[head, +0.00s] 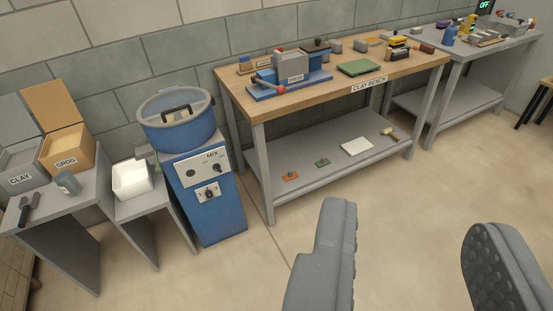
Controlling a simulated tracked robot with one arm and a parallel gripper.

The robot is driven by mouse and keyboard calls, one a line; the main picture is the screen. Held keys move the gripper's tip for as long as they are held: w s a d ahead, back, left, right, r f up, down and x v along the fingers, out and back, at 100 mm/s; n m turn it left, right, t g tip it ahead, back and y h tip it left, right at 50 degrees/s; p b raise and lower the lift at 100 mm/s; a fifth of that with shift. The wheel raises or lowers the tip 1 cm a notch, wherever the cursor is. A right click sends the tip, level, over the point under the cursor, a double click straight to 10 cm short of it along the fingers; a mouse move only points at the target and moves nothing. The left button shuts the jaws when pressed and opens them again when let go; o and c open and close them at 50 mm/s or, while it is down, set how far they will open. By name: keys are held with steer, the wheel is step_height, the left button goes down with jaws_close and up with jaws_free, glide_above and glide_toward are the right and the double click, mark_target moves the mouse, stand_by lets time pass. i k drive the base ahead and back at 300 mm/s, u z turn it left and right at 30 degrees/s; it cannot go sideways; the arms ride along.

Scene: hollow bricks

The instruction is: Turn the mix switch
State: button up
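The blue mixer (207,205) stands left of the clay bench, with a round drum (177,122) and a dark-handled lid on top. Its grey front panel is marked MIX, with a dark knob or lever (217,168) at the right of the upper plate and a smaller plate (208,192) with a dial below. I cannot tell the switch's setting at this size. My gripper (415,235) is at the lower right, its two grey fingers wide apart with only floor between them. It is well away from the mixer panel.
A grey stand at left holds the CLAY bin (20,165), GROG box (68,147) and a scoop (28,207). A white tub (132,179) is beside the mixer. The clay bench (335,98) carries a blue press (290,80). Open floor (250,270) lies before the mixer.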

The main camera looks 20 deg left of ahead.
mark_target(217, 167)
steer(key=z, duration=0.3)
steer(key=i, duration=1.05)
steer(key=u, duration=0.45)
steer(key=i, duration=0.75)
steer(key=u, duration=0.7)
